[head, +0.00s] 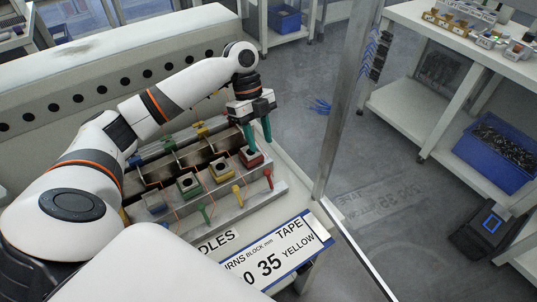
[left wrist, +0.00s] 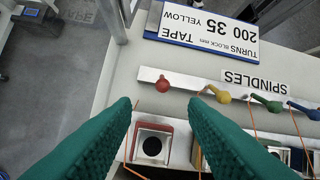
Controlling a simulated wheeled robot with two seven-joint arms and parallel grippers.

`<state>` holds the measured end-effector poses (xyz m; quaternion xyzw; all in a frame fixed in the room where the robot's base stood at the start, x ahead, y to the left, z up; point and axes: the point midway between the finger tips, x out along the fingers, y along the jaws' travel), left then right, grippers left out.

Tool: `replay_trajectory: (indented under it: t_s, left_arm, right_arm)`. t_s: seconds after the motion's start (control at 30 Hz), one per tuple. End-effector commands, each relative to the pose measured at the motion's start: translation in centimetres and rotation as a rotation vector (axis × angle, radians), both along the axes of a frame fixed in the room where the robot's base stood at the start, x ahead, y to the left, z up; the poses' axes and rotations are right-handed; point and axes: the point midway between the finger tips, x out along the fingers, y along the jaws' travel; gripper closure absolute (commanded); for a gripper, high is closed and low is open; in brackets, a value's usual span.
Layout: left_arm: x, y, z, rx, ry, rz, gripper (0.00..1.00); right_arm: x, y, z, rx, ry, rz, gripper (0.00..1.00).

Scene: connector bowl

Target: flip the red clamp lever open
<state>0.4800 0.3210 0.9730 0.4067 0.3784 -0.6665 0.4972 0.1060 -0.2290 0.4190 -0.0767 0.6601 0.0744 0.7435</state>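The red clamp lever (head: 268,174) is at the right end of the front metal rail, with a round red knob. It also shows in the left wrist view (left wrist: 163,83), just beyond my fingertips and between their lines. A red block (head: 251,158) with a dark round hole sits behind it; its light top also shows in the left wrist view (left wrist: 152,146). My left gripper (head: 259,146), with teal fingers, is open and empty, pointing down over the red block. In the left wrist view its fingertips (left wrist: 159,108) are wide apart. My right gripper is not in view.
Yellow (head: 237,192), green (head: 205,210) and blue levers stand along the same rail, left of the red one. A sign (head: 270,262) lies at the bench's front edge. An upright metal post (head: 348,100) stands to the right of the bench.

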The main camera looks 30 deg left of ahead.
Motion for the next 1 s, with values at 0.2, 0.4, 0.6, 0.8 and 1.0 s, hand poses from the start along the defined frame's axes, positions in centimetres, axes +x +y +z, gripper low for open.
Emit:
replay_trajectory:
  t_s: [0.2, 0.4, 0.6, 0.8, 1.0]
  left_arm:
    - [-0.7, -1.2, -2.9, 0.0, 0.006, -0.002, 0.6]
    - [-1.4, -2.6, -6.6, 0.0, 0.005, -0.002, 0.6]
    - [-1.9, -3.7, -9.4, 0.001, 0.003, 0.0, 0.6]
    - [-2.1, -4.1, -10.7, 0.001, 0.001, 0.0, 0.6]
    - [-2.1, -4.2, -10.8, 0.001, 0.0, 0.0, 0.6]
  right_arm:
    - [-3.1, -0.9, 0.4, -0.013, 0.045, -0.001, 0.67]
    - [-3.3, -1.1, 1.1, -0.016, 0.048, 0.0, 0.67]
    - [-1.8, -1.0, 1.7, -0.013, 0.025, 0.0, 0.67]
    - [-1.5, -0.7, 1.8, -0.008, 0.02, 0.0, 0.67]
    - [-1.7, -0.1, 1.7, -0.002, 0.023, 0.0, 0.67]
